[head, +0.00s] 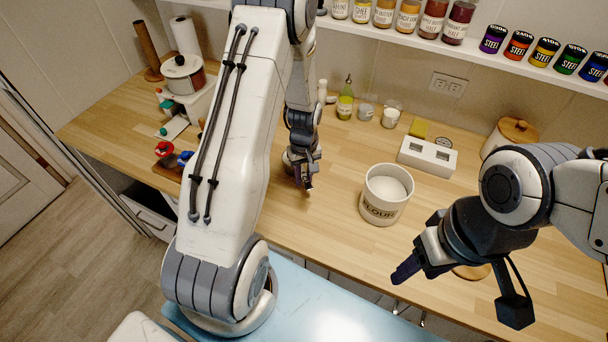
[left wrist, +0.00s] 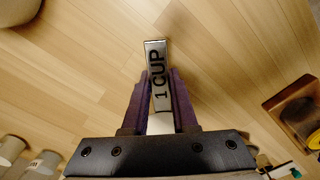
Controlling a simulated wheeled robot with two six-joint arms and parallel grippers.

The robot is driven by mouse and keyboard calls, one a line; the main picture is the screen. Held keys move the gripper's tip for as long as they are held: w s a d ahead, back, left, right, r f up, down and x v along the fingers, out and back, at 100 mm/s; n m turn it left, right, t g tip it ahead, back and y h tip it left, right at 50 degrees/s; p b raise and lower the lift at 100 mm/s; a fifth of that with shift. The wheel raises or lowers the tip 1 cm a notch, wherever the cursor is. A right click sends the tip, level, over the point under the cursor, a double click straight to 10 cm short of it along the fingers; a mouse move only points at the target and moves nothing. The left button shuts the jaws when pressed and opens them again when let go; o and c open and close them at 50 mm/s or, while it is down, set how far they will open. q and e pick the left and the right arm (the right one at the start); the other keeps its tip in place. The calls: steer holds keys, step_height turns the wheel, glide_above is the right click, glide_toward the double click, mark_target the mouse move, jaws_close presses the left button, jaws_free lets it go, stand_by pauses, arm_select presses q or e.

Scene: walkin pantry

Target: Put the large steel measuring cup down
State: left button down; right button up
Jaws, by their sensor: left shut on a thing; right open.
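The steel measuring cup (left wrist: 156,55) shows in the left wrist view as a flat metal handle marked "1 CUP". My left gripper (left wrist: 161,90) is shut on this handle, with a purple finger on each side. The cup's bowl is not clearly visible in that view. In the head view my left gripper (head: 305,184) is low over the wooden counter (head: 320,228), left of the flour canister. My arm hides most of the cup there, and I cannot tell whether it touches the counter. My right gripper (head: 405,272) is open and empty near the counter's front edge.
A white flour canister (head: 377,209) stands open on the counter between my grippers. A white block (head: 427,157), a green bottle (head: 345,104) and small jars stand behind. Red and blue items (head: 165,149) lie at left.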

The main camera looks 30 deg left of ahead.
arm_select(q)
steer(key=shift+f, duration=0.1)
steer(key=c, duration=0.7)
jaws_free()
